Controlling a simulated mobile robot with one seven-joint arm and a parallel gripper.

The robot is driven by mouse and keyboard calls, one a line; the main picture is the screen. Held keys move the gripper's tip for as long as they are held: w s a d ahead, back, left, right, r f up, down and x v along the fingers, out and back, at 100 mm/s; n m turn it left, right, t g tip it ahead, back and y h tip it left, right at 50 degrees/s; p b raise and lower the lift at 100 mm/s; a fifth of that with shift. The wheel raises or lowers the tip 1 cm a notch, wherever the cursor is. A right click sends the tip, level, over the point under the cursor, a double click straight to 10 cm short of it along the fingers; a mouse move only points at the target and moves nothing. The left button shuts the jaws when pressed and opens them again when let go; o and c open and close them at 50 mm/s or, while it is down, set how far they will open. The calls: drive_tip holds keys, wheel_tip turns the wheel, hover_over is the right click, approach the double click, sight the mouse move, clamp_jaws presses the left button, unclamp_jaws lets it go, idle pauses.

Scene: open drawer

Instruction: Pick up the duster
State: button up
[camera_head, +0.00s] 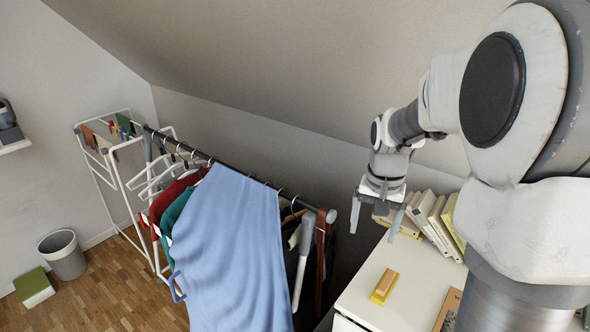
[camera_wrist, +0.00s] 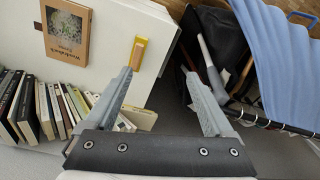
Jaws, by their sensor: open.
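The duster appears to be the small block with a wooden top and yellow base (camera_head: 384,286), lying on the white cabinet top (camera_head: 366,312). The wrist view shows the same block (camera_wrist: 138,53) beyond and slightly left of the gap between my fingertips. My gripper (camera_head: 376,224) is open and empty, pointing down. In the head view it is above and behind the block, near the books. In the wrist view my two fingers (camera_wrist: 158,73) are spread wide, and neither touches the block.
Several books (camera_head: 437,222) lean together near the cabinet's back; a brown book (camera_wrist: 67,28) lies flat on its top. Left of the cabinet stands a clothes rack with a blue cloth (camera_head: 232,245). Farther left are a drying rack (camera_head: 112,165), grey bin (camera_head: 63,255) and green box (camera_head: 33,287).

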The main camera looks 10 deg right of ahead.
drive_tip(key=w+d+f+m+g, duration=0.1)
drive_tip(key=w+d+f+m, duration=0.25)
drive_tip(key=d+f, duration=0.5)
hover_over(387, 281)
drive_tip(key=shift+n, duration=0.25)
drive_tip(key=f, duration=1.1)
drive_tip(key=shift+s+a+b, duration=0.1)
drive_tip(key=shift+a+b, duration=0.15)
drive_tip(key=shift+b, duration=0.15)
drive_tip(key=shift+d+f, duration=0.15)
drive_tip(key=shift+f, duration=2.9)
clamp_jaws()
drive_tip(key=shift+r, duration=0.1)
drive_tip(key=shift+r, duration=0.55)
drive_tip(key=r, duration=0.2)
drive_tip(key=shift+w+r, duration=0.2)
drive_tip(key=shift+r, duration=0.2)
drive_tip(key=s+d+r, duration=0.2)
drive_tip(key=d+r, duration=0.5)
drive_tip(key=d, duration=0.4)
drive_tip(key=shift+d, duration=0.3)
